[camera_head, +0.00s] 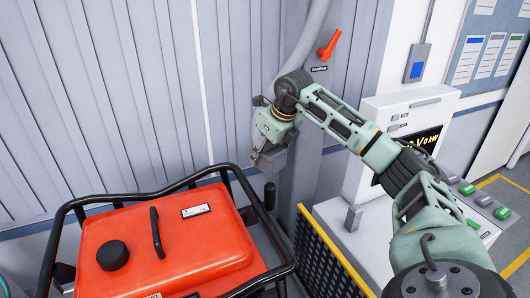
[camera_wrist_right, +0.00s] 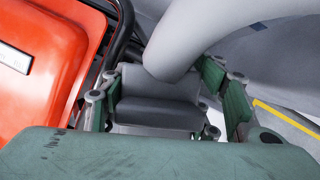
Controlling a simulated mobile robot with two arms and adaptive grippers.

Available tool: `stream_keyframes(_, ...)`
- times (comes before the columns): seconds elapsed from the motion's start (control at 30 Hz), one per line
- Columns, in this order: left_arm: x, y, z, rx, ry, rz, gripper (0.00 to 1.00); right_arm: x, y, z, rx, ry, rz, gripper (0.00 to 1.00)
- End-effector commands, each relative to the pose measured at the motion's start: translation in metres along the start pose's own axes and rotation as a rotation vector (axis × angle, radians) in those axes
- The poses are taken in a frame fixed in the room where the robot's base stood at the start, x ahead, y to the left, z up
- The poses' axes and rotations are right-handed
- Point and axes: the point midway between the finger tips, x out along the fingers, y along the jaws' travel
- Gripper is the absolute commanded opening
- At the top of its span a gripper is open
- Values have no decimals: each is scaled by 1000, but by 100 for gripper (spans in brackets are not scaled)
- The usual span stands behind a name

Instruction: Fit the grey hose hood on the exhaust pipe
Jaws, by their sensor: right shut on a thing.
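The grey hose hood (camera_head: 277,161) is at the right gripper in the head view, above the right rear corner of the red generator (camera_head: 165,245). My right gripper (camera_head: 264,156) is shut on the hood. The wrist view shows the grey hood (camera_wrist_right: 160,105) between the green fingers, with the thick grey hose (camera_wrist_right: 190,45) rising from it. A short dark upright cylinder (camera_head: 270,196), which looks like the exhaust pipe, stands below the hood by the generator frame. The hood appears apart from it. The hood's underside is hidden. My left gripper is not in view.
A black tube frame (camera_head: 130,200) surrounds the generator. The grey hose (camera_head: 312,30) runs up beside an orange damper handle (camera_head: 329,45) on the wall. A yellow-edged black mesh guard (camera_head: 322,262) and a white control cabinet (camera_head: 385,110) stand to the right.

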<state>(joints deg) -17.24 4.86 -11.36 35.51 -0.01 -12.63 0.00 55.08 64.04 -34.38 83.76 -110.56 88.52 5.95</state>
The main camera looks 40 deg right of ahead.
Motion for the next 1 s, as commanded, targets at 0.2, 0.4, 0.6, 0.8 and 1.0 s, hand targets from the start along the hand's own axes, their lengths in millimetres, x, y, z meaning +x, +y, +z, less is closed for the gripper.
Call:
stream_keyframes(0.2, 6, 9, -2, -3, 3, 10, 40, 6, -1, -2, 1, -1, -2, 19)
stream_keyframes(0.4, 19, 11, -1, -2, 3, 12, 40, 20, -1, -8, 1, -2, -1, 19)
stream_keyframes(0.6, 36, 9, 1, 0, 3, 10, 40, 39, -1, -16, 0, -2, -1, 19)
stream_keyframes(0.8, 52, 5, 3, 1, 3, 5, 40, 57, -1, -24, 0, -1, -2, 19)
stream_keyframes(1.0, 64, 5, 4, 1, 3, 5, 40, 74, -1, -30, 1, -2, -2, 19)
